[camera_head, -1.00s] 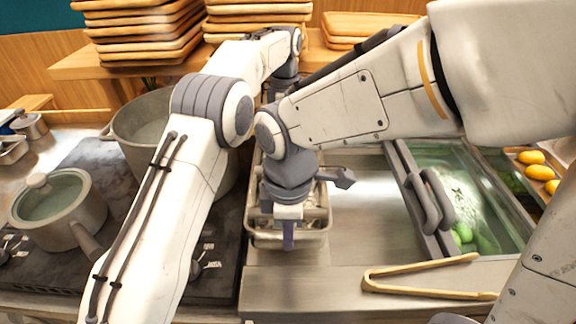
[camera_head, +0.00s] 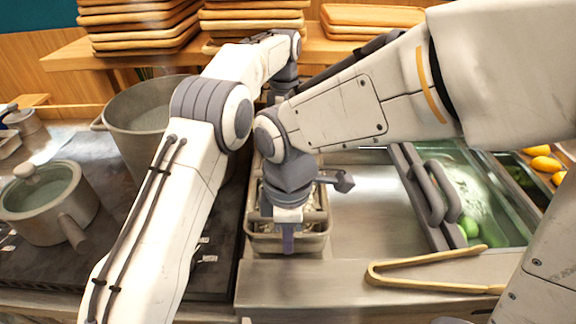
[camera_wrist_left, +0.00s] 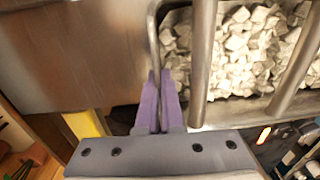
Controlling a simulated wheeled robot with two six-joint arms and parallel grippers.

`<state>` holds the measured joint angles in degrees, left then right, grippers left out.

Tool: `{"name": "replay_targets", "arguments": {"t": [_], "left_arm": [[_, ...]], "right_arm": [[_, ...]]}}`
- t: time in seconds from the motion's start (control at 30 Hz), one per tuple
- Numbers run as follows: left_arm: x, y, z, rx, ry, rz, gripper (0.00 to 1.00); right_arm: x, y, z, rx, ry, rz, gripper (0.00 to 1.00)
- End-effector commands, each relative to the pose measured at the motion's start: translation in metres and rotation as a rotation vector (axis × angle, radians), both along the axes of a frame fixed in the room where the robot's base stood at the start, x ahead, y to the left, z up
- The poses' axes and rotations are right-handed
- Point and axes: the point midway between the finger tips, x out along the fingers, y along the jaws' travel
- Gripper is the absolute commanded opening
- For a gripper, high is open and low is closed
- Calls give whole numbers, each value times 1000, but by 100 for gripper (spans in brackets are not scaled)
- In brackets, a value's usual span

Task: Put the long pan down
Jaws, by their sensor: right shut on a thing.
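The long pan (camera_head: 262,243) is a metal tray of pale cubes at the center of the counter in the head view. My right gripper (camera_head: 288,238) is shut on its near end wall, fingers pointing down. My left arm reaches to the far side, and its gripper is hidden in the head view. In the left wrist view the left gripper (camera_wrist_left: 161,105) has its purple fingers closed around a thin rim of the pan (camera_wrist_left: 152,40). Two metal bars cross above the cubes there. The arms hide much of the pan, and I cannot tell whether its bottom touches anything.
Wooden tongs (camera_head: 425,265) lie on the front counter. A glass-lidded bin (camera_head: 470,195) with green items stands right, beside a bare steel surface (camera_head: 375,200). Wooden trays (camera_head: 140,20) are stacked behind.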

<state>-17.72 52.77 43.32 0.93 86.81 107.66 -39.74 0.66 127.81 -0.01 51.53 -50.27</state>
Motion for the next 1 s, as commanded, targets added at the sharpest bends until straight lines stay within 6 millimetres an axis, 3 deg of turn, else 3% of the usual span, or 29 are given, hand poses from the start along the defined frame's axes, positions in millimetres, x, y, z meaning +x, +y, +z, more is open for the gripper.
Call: {"name": "replay_targets", "arguments": {"t": [0.2, 0.3, 0.73, 1.0], "left_arm": [[-1, -1, -13, -1, 0, -1, 0], [-1, -1, -11, 0, 3, -1, 34], [0, 0, -9, 0, 1, 0, 34], [0, 0, 11, 0, 0, 0, 34]], "right_arm": [[1, 0, -14, 1, -2, -1, 0], [0, 0, -12, 0, 0, -1, 36], [-1, 0, -9, -1, 4, -1, 36], [-1, 0, 11, 0, 3, 0, 36]]}}
